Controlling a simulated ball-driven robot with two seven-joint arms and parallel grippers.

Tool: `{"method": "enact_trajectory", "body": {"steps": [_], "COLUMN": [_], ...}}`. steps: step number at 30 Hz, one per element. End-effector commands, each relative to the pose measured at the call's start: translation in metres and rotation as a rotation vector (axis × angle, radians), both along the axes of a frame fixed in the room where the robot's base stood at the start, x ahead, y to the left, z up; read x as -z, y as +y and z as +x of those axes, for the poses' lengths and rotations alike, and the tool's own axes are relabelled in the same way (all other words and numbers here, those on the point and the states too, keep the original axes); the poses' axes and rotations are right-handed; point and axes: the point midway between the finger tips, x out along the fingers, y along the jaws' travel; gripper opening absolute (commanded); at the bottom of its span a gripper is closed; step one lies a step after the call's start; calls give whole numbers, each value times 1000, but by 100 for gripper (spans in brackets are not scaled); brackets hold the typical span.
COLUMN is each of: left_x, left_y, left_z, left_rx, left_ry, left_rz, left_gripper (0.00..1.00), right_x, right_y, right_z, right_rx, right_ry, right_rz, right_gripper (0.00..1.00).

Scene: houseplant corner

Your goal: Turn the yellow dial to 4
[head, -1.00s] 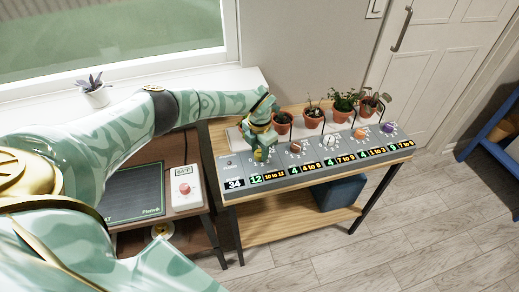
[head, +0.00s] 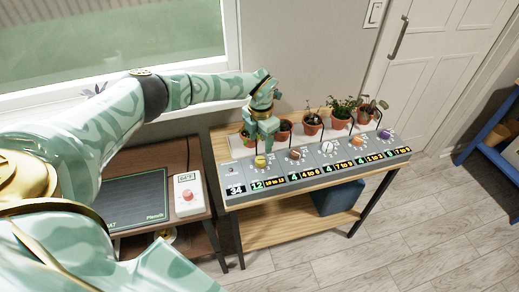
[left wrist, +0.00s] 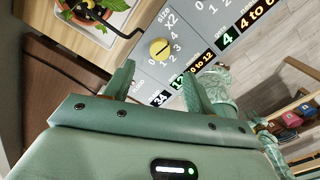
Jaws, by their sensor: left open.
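The yellow dial (head: 261,161) is the leftmost knob on the grey control panel (head: 232,171). In the left wrist view the yellow dial (left wrist: 160,49) lies beyond the fingertips, beside printed numbers. A dark pointer line crosses it, but I cannot tell surely which number it marks. The display (head: 257,185) below it reads 12, with 10 to 12 beside it. My left gripper (head: 264,141) is just above and behind the dial, apart from it. Its open fingers (left wrist: 157,82) hold nothing.
Brown (head: 294,155), white (head: 327,148), orange (head: 358,141) and purple (head: 385,134) dials continue rightward. Potted plants, including one terracotta pot (head: 312,124), stand behind them with thin black spouts between. A white box with a red knob (head: 188,195) is at left.

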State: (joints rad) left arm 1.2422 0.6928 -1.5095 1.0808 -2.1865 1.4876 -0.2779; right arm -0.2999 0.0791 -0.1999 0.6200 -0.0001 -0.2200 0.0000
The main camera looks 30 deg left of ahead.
Motion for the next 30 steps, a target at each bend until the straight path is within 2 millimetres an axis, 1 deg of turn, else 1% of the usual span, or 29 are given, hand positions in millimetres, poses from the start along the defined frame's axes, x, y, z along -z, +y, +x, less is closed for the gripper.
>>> {"method": "enact_trajectory", "body": {"steps": [1, 3, 6, 10, 15, 30], "left_x": [-19, -36, -56, -72, -80, -79], "left_y": [1, 0, 0, 0, 0, -1], "left_z": [1, 0, 0, 0, 0, 0], "left_rx": [0, 0, 0, 0, 0, 3], "left_ry": [-4, -3, -2, 0, 1, 1], "left_rz": [1, 0, 0, 1, 0, -2], "left_gripper": [56, 56, 56, 56, 56, 56], "right_x": [-7, -11, -15, -18, -19, -19], "right_y": [0, 0, 0, 0, 0, -1], "right_z": [2, 3, 4, 4, 5, 4], "right_rx": [0, 0, 0, 0, 0, -1], "right_ry": [-4, -6, -9, -11, -11, -11], "right_rz": [0, 0, 0, -1, -1, -1], "right_gripper": [36, 36, 36, 36, 36, 36]}}
